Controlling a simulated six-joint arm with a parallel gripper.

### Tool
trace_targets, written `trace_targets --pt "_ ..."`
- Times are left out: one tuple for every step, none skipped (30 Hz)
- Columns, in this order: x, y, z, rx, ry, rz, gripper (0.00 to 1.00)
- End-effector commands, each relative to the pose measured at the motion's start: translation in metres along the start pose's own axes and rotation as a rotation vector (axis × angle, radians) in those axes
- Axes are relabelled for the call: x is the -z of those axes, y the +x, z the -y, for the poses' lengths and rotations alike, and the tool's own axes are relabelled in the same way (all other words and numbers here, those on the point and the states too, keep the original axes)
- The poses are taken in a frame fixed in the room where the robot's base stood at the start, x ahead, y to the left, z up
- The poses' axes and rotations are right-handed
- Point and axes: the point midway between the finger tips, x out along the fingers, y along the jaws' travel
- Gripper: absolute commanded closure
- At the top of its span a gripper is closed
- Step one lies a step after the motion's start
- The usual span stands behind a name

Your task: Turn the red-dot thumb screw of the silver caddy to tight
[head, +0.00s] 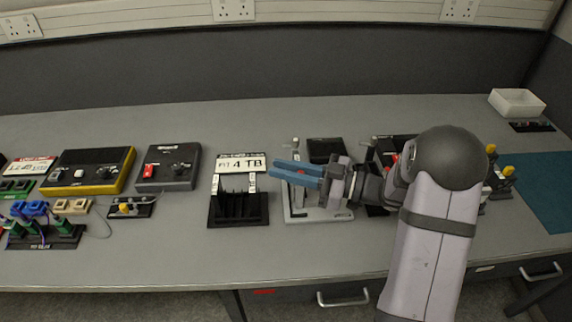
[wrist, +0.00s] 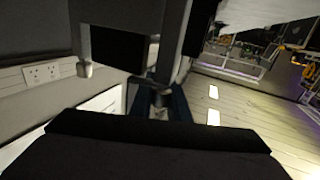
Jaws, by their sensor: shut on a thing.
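A bit of red shows between the fingers in the head view, and this looks like the red-dot thumb screw (head: 299,172). The fingers hide most of it, so its turn position cannot be told. In the wrist view a small grey part (wrist: 160,100) shows between the blue fingers, dark and partly hidden.
A black slotted rack (head: 238,212) stands just left of the caddy, with a "FIT 4 TB" card (head: 240,163) behind it. A dark block (head: 325,150) lies behind my gripper. More devices lie to the left. The front bench strip is clear.

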Motion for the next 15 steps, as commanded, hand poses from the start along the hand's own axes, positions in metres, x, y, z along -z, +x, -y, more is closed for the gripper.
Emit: trace_targets --pt "0.0012 -0.0002 0.0001 0.038 -0.002 -0.002 1.00" --pt "0.0015 -0.0002 0.0012 0.060 -0.004 -0.003 1.00" --pt "0.0011 -0.0002 0.0023 0.084 -0.002 -0.003 1.00" --pt "0.0010 -0.0003 0.0030 0.100 -0.002 -0.003 1.00" --pt "0.0011 -0.0004 0.0037 0.114 -0.002 -0.004 1.00" --pt "0.0010 -0.0007 0.0046 0.129 -0.002 -0.004 1.00" --pt "0.0008 -0.0008 0.0050 0.136 -0.001 -0.004 1.00" --pt "0.0006 -0.0008 0.0053 0.142 -0.001 -0.003 1.00" --pt "0.0004 -0.0009 0.0056 0.147 0.000 -0.003 1.00" --pt "0.0003 -0.0010 0.0058 0.150 0.000 -0.002 1.00" --pt "0.0002 -0.0010 0.0059 0.150 0.000 -0.002 1.00" --pt "0.0002 -0.0010 0.0060 0.150 0.000 -0.002 1.00" --pt "0.0002 -0.0010 0.0060 0.150 0.000 -0.002 1.00" --pt "0.0002 -0.0010 0.0060 0.150 0.000 -0.002 1.00" --pt "0.0002 -0.0010 0.0060 0.149 0.000 -0.002 1.00"
